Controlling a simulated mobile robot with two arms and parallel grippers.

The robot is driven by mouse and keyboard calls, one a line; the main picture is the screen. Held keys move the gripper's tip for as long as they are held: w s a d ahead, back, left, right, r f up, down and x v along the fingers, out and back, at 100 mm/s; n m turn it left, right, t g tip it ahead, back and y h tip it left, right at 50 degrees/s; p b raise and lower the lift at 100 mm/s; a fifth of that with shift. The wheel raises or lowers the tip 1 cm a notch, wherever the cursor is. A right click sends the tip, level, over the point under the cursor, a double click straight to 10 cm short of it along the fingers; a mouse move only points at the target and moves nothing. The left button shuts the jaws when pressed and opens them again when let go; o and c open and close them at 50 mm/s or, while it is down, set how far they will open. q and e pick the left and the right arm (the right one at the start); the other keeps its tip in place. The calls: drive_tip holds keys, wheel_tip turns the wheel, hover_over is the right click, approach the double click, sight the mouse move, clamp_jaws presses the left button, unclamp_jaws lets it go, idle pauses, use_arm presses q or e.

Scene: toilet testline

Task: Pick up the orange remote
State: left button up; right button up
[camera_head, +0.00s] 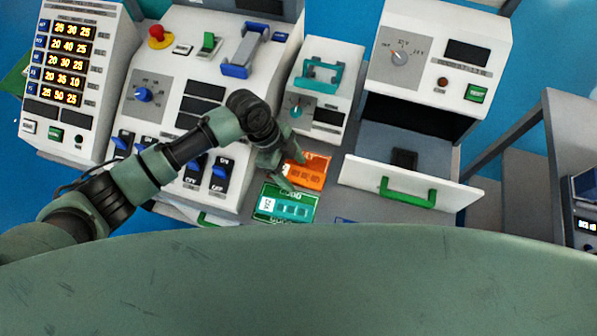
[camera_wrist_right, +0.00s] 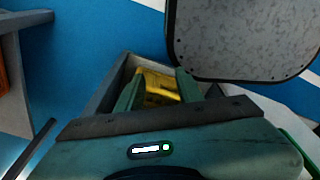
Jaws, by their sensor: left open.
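The orange remote (camera_head: 308,173) lies on the grey bench in the head view, just above a green remote-like panel. My left gripper (camera_head: 289,162) is open at the remote's left edge, its fingers partly covering that end. I cannot tell whether they touch it. My right gripper (camera_wrist_right: 158,82) shows in the right wrist view with its fingers apart. A yellow object (camera_wrist_right: 158,84) shows beyond and between them, inside a grey-walled box; no grip on it is visible.
The green panel (camera_head: 285,204) lies below the remote. An open drawer with a green handle (camera_head: 408,193) stands to the right, with a dark item (camera_head: 404,158) inside. A small unit with a teal handle (camera_head: 321,74) stands behind the remote. A switch console (camera_head: 185,85) stands left.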

use_arm(q)
drive_tip(key=shift+c, duration=1.2)
drive_tip(key=c, duration=1)
clamp_jaws()
use_arm(e)
drive_tip(key=shift+s+f, duration=0.1)
drive_tip(key=shift+s, duration=1.1)
use_arm(q)
drive_tip(key=shift+r, duration=0.1)
